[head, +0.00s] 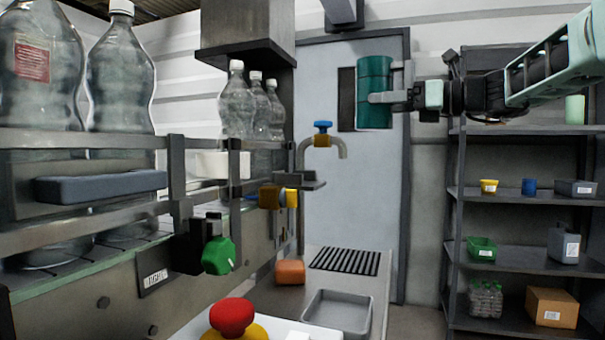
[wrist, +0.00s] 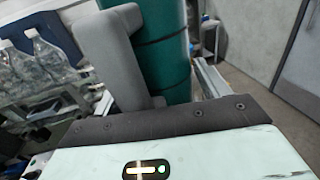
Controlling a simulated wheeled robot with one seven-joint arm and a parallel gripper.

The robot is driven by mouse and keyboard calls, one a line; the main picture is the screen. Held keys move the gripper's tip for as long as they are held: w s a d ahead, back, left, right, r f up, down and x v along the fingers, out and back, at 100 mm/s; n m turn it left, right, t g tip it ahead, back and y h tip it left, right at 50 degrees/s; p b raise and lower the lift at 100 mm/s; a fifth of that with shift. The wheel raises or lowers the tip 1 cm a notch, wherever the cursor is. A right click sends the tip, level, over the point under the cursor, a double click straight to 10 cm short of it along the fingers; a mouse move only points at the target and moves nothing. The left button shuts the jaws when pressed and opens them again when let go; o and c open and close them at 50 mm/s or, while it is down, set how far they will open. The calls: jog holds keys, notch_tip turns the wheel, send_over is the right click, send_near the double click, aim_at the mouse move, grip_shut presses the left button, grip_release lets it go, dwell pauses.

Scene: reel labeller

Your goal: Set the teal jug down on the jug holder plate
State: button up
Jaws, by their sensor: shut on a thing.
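The teal jug (head: 375,80) is upright in the air, in front of the grey door in the head view. My gripper (head: 388,98) reaches in from the right and is shut on it.
A tap (head: 322,140) with a blue handle stands just above the plate. Below are a black ribbed mat (head: 344,261), a grey tray (head: 338,312) and an orange block (head: 290,271). Bottles (head: 238,105) stand on the left machine. Shelves (head: 525,195) fill the right.

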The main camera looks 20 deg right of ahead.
jog(key=s+a+x, duration=0.2)
jog(key=x, duration=1.4)
jog(key=f+b, duration=0.1)
jog(key=f, duration=0.2)
jog(key=f+b, duration=0.1)
jog(key=f, duration=0.3)
jog(key=f+b, duration=0.1)
jog(key=f, duration=0.3)
jog(key=shift+w+a+f, duration=0.1)
jog(key=shift+w+a, duration=0.05)
jog(key=shift+a, duration=0.25)
jog(key=shift+w+a+f, duration=0.1)
jog(key=shift+f, duration=0.05)
jog(key=shift+f, duration=0.1)
jog(key=o, duration=1.3)
